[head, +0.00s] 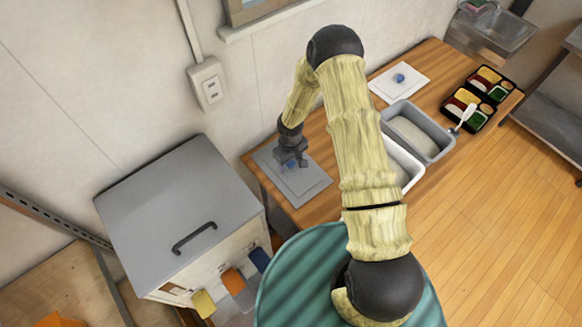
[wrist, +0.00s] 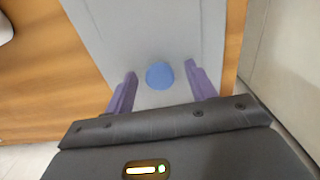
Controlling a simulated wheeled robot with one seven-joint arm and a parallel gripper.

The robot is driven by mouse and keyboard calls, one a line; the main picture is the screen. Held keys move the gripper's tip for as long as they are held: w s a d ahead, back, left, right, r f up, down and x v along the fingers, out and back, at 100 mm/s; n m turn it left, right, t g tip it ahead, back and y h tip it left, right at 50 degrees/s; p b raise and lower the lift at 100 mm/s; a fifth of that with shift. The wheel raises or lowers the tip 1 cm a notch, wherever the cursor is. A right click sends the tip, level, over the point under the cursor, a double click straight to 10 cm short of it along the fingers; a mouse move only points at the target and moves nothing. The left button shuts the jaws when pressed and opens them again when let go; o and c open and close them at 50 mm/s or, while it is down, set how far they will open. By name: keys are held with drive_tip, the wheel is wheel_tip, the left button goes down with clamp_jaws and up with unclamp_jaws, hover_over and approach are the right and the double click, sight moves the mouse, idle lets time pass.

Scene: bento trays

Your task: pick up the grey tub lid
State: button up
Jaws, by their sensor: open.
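The grey tub lid (head: 309,183) lies flat at the left end of the wooden counter, with a blue knob in its middle. My gripper (head: 291,163) is over the lid, at the knob. In the wrist view the blue knob (wrist: 160,75) sits between the two purple fingers of my gripper (wrist: 162,84), with a gap on both sides. The gripper is open and holds nothing. The grey lid (wrist: 150,25) fills the middle of the wrist view. How high the fingertips are above the lid is hard to tell.
A white lid (head: 384,88) with a blue knob lies at the back of the counter. A grey tub (head: 437,154) and a white tub (head: 412,181) stand right of my arm. Black bento trays (head: 505,86) lie farther right. A grey-topped cabinet (head: 170,205) stands left of the counter.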

sight(291, 163)
drive_tip(key=shift+c, duration=0.3)
drive_tip(key=c, duration=1)
drive_tip(key=shift+r, duration=0.15)
drive_tip(key=shift+c, duration=0.2)
wheel_tip(291, 163, up, 10)
drive_tip(key=b, duration=0.2)
drive_tip(key=shift+b, duration=0.4)
drive_tip(key=w+d+r+m, duration=0.4)
drive_tip(key=d+r+m, duration=0.2)
drive_tip(key=d+m, duration=0.4)
drive_tip(key=shift+w+d+r+b, duration=0.25)
drive_tip(key=shift+w+b, duration=0.1)
drive_tip(key=shift+b, duration=0.1)
